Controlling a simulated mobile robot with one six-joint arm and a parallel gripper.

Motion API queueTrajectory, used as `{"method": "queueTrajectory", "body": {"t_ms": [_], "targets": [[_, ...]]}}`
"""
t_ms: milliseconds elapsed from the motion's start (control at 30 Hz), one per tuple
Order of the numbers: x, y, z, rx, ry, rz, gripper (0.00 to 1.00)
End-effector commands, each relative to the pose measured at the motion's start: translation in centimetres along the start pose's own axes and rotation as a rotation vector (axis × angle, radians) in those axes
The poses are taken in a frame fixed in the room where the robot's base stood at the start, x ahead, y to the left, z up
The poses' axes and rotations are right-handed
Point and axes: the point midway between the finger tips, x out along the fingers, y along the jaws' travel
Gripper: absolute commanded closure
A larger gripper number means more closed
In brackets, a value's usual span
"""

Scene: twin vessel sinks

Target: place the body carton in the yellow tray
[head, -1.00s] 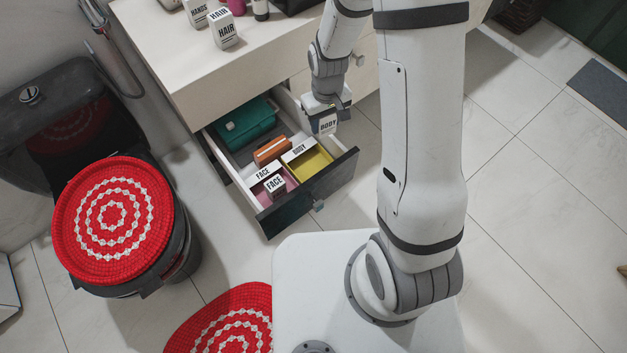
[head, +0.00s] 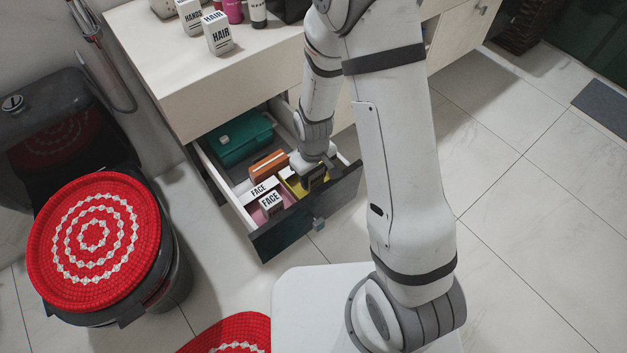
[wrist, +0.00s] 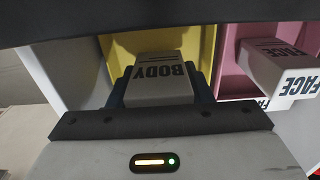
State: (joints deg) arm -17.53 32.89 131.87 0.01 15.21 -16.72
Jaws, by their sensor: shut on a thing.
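The body carton (wrist: 158,80) is white with the word BODY and sits between the fingers of my gripper (wrist: 160,88) in the wrist view. My gripper is shut on it. The yellow tray (wrist: 120,44) lies behind and around the carton in the wrist view. In the head view my gripper (head: 312,176) is down in the open drawer, over the yellow tray (head: 292,186), and hides most of it and the carton. I cannot tell whether the carton touches the tray floor.
A pink tray (wrist: 240,75) with a white FACE carton (head: 271,203) is beside the yellow tray. An orange box (head: 268,166) and a teal case (head: 240,138) lie farther back in the drawer. The drawer front (head: 300,222) stands close to my gripper. HAIR (head: 217,33) and HANDS cartons stand on the counter.

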Motion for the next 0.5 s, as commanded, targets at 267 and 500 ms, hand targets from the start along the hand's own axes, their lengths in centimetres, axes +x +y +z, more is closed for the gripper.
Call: {"method": "queueTrajectory", "body": {"t_ms": [267, 500], "targets": [[2.1, 0.0, 0.0, 0.001, 0.001, 0.0, 0.79], [2.5, 0.1, 0.0, 0.002, 0.0, 0.0, 0.54]]}}
